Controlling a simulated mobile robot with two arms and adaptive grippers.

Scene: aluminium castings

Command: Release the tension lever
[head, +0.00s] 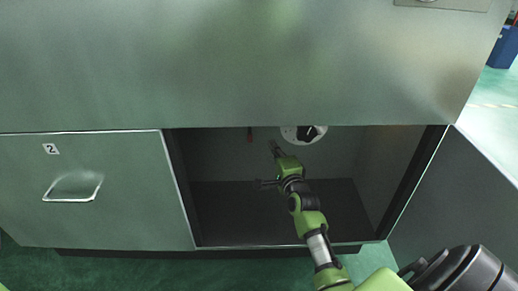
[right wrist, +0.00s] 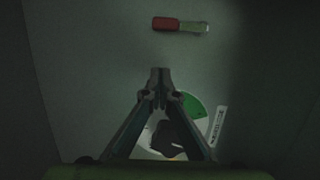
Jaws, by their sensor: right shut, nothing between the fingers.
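A lever with a red grip and a pale metal shank (right wrist: 180,24) is on the back wall inside the open cabinet, at the top of the right wrist view. A white round dial (head: 290,133) with a black knob and a green sector (right wrist: 195,104) is partly hidden behind my fingers in the right wrist view. My left gripper is not in view.
The cabinet's top panel (head: 230,70) overhangs the opening. A drawer front marked 2 (head: 120,180) is at the left, and an open door (head: 460,195) is at the right. The dark cabinet floor (head: 235,215) is bare. A label (right wrist: 217,126) beside the dial is unreadable.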

